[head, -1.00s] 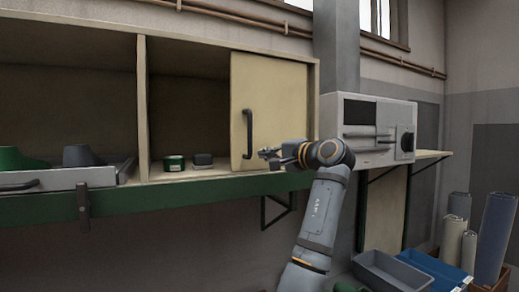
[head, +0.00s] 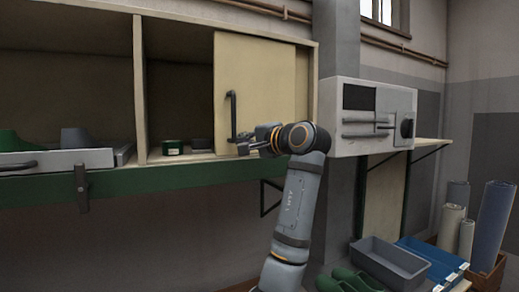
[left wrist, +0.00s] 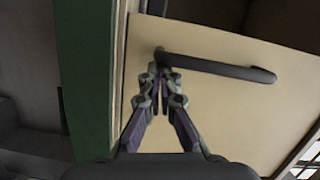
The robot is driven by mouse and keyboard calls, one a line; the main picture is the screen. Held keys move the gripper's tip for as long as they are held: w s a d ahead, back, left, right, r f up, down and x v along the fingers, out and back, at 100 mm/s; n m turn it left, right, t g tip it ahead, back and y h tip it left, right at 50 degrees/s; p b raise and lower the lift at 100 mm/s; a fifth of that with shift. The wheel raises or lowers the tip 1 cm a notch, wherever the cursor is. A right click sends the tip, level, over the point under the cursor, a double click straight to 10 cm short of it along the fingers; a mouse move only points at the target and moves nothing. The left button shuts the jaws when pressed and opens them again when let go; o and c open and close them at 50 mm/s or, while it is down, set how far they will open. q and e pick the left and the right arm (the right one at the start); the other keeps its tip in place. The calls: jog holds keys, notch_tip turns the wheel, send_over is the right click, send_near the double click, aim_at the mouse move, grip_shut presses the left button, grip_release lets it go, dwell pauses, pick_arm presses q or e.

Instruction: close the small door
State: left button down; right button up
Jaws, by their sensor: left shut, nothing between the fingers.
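The small door (head: 265,92) is a pale wooden sliding panel on the right part of the cabinet. A dark upright bar handle (head: 232,116) is near its left edge. My left gripper (head: 241,149) is shut and empty at the handle's lower end. In the left wrist view its fingertips (left wrist: 160,78) are close beside the lower end of the handle (left wrist: 215,66), on its right side as seen from the head; contact is hard to tell. My right gripper is not in view.
A green tin (head: 173,148) and a dark small box (head: 202,145) stand in the open compartment. A grey drawer (head: 60,160) with lasts is at the left. A grey machine (head: 372,115) stands right of the cabinet. Bins (head: 390,268) and rolls are low right.

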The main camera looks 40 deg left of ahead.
pick_arm(q)
jog(key=s+a+b, duration=0.3)
jog(key=s+b, duration=0.1)
jog(key=s, duration=0.4)
jog(key=s+a+b, duration=0.3)
jog(key=s+b, duration=0.1)
jog(key=s, duration=0.4)
jog(key=shift+s+a, duration=0.15)
jog(key=shift+a, duration=0.25)
